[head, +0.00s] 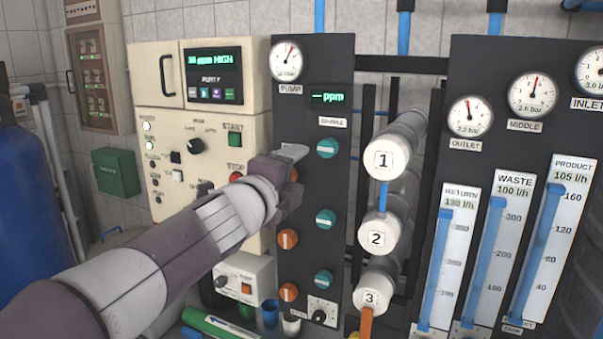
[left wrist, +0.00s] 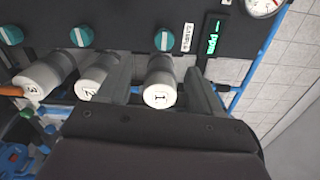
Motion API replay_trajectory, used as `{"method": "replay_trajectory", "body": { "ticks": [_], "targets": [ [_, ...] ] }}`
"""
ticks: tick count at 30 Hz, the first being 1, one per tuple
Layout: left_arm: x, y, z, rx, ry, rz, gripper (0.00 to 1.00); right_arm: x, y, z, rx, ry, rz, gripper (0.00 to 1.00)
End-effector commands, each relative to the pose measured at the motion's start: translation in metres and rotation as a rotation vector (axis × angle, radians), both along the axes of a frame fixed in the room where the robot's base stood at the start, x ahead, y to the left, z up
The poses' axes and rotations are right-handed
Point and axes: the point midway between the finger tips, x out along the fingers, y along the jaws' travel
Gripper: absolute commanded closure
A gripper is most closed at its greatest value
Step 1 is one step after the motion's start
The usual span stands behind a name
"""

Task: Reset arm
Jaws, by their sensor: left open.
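My left arm comes in from the left in the head view. Its gripper (head: 293,165) is in front of the dark pump panel (head: 268,100), over the column of teal and orange knobs. In the left wrist view the two fingers of my left gripper (left wrist: 158,76) stand apart, with the white end cap of cylinder 1 (left wrist: 160,95) showing between them. I see nothing held. Whether the fingers touch the panel cannot be told. An orange knob beside the gripper is partly hidden by it. My right gripper is not in view.
White-capped cylinders 1 (head: 384,160), 2 (head: 378,232) and 3 (head: 372,297) stick out right of my gripper. The cream control box (head: 170,125) stands behind my arm. A flow meter panel (head: 500,140) stands at the right, a blue tank (head: 28,200) at the left.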

Motion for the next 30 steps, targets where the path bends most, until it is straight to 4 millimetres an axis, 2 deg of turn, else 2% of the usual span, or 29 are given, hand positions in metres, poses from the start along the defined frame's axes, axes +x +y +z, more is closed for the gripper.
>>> {"method": "replay_trajectory", "body": {
  "ticks": [2, 5, 6, 7, 9, 11, 12, 15, 18, 21, 24, 30],
  "targets": [
    [0.003, 0.015, -0.036, -0.176, 0.163, 0.087, 0.35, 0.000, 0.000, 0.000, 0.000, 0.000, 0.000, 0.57],
    [-0.007, 0.041, -0.116, -0.444, 0.457, 0.273, 0.35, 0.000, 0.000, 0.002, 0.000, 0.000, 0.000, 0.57],
    [-0.017, 0.053, -0.152, -0.550, 0.579, 0.370, 0.35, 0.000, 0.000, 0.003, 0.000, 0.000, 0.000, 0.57],
    [-0.027, 0.062, -0.178, -0.622, 0.664, 0.447, 0.35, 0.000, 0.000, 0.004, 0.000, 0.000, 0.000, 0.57],
    [-0.057, 0.081, -0.235, -0.778, 0.848, 0.638, 0.35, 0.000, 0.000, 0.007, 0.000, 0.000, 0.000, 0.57],
    [-0.091, 0.095, -0.280, -0.893, 0.987, 0.811, 0.35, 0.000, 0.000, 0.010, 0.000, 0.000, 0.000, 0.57],
    [-0.116, 0.102, -0.305, -0.959, 1.068, 0.927, 0.35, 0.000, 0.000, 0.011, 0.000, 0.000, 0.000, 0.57],
    [-0.176, 0.114, -0.350, -1.083, 1.223, 1.187, 0.35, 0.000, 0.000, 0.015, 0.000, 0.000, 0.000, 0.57],
    [-0.221, 0.120, -0.375, -1.141, 1.316, 1.365, 0.35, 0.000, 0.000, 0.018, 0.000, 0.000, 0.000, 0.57],
    [-0.245, 0.126, -0.386, -1.158, 1.357, 1.450, 0.35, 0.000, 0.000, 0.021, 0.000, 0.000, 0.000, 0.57],
    [-0.247, 0.132, -0.386, -1.168, 1.354, 1.476, 0.35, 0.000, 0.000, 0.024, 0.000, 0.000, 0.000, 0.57],
    [-0.246, 0.131, -0.387, -1.167, 1.352, 1.471, 0.35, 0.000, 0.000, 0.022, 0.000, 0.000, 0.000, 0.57]
  ]
}}
